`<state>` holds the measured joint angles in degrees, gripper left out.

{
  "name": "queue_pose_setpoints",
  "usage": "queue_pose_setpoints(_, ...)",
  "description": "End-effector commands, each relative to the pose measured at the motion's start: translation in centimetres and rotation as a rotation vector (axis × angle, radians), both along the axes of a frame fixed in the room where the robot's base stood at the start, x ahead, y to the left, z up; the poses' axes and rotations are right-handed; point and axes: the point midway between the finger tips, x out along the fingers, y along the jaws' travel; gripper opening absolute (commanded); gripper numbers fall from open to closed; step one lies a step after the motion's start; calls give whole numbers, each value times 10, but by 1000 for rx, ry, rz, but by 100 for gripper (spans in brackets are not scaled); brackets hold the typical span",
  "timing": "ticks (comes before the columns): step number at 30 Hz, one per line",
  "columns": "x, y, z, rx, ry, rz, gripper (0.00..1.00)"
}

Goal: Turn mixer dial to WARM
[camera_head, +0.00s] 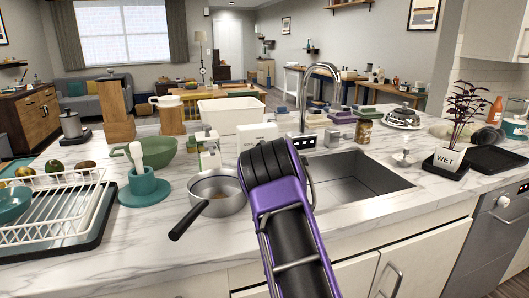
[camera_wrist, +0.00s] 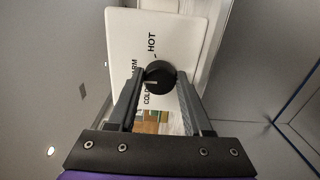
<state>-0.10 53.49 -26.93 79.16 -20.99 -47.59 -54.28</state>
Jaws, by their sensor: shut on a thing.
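The mixer dial (camera_wrist: 158,72) is a round black knob on a white plate (camera_wrist: 178,32), seen close in the wrist view. The plate carries HOT, COLD and a partly hidden word ending in RM. A white mark on the knob points left in the picture, towards the side with RM and COLD; its exact setting is hard to tell. My gripper (camera_wrist: 161,76) is shut on the dial, one finger on each side. In the head view my purple and black arm reaches over the counter and hides the fingers; a white panel (camera_head: 257,132) shows just behind it.
On the marble counter (camera_head: 120,235), a saucepan (camera_head: 217,190) stands left of my arm. The sink (camera_head: 350,178) and its tall faucet (camera_head: 322,70) are on the right. A dish rack (camera_head: 50,205), a green bowl (camera_head: 155,150) and a white tub (camera_head: 230,112) stand farther left and back.

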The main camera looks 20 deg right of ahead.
Motion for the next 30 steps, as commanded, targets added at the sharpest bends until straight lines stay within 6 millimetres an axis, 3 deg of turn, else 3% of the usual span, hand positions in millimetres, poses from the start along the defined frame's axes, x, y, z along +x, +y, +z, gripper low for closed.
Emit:
queue_pose_setpoints(15,0,0,-1,18,1,0,0)
queue_pose_setpoints(16,0,0,-1,17,1,0,55)
queue_pose_setpoints(20,0,0,-1,17,1,0,79)
queue_pose_setpoints(30,-1,0,0,17,1,0,80)
